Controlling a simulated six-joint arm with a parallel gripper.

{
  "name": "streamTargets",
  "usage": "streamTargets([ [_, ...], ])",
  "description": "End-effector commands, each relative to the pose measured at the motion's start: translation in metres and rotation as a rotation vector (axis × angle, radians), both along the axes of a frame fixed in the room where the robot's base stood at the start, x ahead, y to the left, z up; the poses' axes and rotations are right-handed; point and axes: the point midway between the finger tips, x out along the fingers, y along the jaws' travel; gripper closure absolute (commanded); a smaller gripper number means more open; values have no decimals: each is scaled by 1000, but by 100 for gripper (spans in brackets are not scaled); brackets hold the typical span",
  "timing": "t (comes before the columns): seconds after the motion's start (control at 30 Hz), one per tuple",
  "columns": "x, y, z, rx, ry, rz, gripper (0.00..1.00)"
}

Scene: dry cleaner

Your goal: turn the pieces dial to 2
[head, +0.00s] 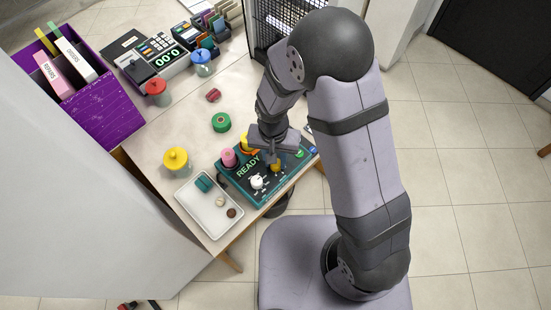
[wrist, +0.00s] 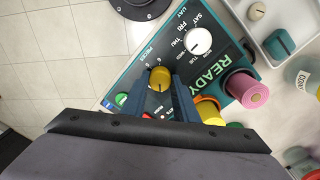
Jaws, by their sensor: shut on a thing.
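The pieces dial is a yellow knob (wrist: 160,76) on a dark teal control panel (wrist: 150,46), beside the printed word PIECES in the wrist view. It also shows in the head view as a small yellow knob (head: 276,167). My gripper (wrist: 160,88) is shut on the yellow knob, with one dark finger on each side. It also shows over the panel (head: 268,196) in the head view (head: 273,157). A pointer and the numbers around the knob are too small or covered to read. A white day dial (wrist: 199,41) sits next to it.
A pink spool (head: 228,157) stands by the panel's READY display. A white tray (head: 211,229) with small items lies at its left.

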Motion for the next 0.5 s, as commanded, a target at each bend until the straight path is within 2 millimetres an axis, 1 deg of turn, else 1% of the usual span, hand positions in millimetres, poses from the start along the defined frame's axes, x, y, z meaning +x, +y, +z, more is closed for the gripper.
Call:
streamTargets([
  [0.23, 1, 0, 1, 1, -2, 1, 96],
  [0.27, 1, 0, 1, 1, -2, 1, 69],
  [0.3, 1, 0, 1, 1, -2, 1, 59],
  [0.33, 1, 0, 1, 1, -2, 1, 55],
  [0.5, 0, 0, 0, 1, -1, 2, 55],
])
